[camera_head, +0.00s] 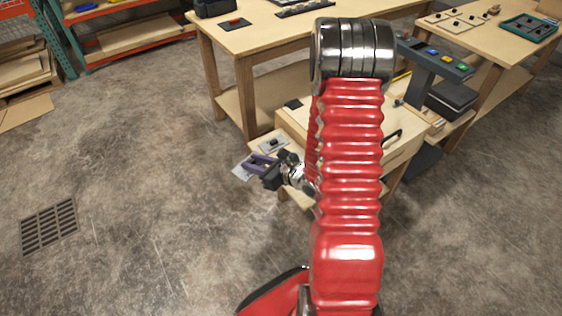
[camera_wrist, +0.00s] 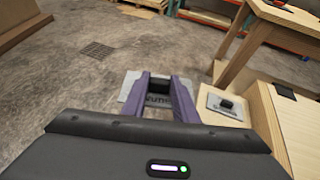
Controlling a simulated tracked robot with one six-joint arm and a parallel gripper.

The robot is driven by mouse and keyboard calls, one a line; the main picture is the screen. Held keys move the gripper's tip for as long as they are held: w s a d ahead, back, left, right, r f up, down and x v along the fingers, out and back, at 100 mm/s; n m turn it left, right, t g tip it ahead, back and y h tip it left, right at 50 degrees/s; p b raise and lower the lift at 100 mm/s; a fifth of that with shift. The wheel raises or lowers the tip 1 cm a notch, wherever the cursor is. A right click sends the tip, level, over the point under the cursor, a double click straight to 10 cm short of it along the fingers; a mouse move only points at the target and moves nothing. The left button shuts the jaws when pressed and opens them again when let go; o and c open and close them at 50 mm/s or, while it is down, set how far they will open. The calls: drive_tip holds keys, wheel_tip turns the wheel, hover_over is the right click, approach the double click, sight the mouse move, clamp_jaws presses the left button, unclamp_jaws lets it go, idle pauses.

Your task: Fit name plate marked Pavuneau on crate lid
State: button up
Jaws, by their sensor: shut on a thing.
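My gripper (camera_head: 264,165), with purple fingers, is shut on the black knob of a grey name plate (camera_head: 242,169). In the wrist view the gripper (camera_wrist: 160,82) has a finger on each side of the knob, and the plate (camera_wrist: 130,86) shows beneath and around the fingers. Dark letters show between the fingers, but the full word is hidden. The held plate is over the floor, left of a pale wooden crate (camera_head: 305,128). The crate's lid is partly hidden by my red arm; a black handle (camera_head: 393,137) shows to its right.
Another grey plate (camera_wrist: 222,106) with a black knob lies on a low wooden ledge beside the crate, close right of the held plate. A workbench (camera_head: 255,42) stands behind. A console (camera_head: 440,65) with coloured buttons is at right.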

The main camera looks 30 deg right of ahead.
drive_tip(key=w+a+r+n+g+y, duration=0.1)
drive_tip(key=a+r+n+y, duration=0.1)
drive_tip(key=a, duration=1)
drive_tip(key=shift+a+r, duration=0.3)
drive_tip(key=shift+a, duration=0.1)
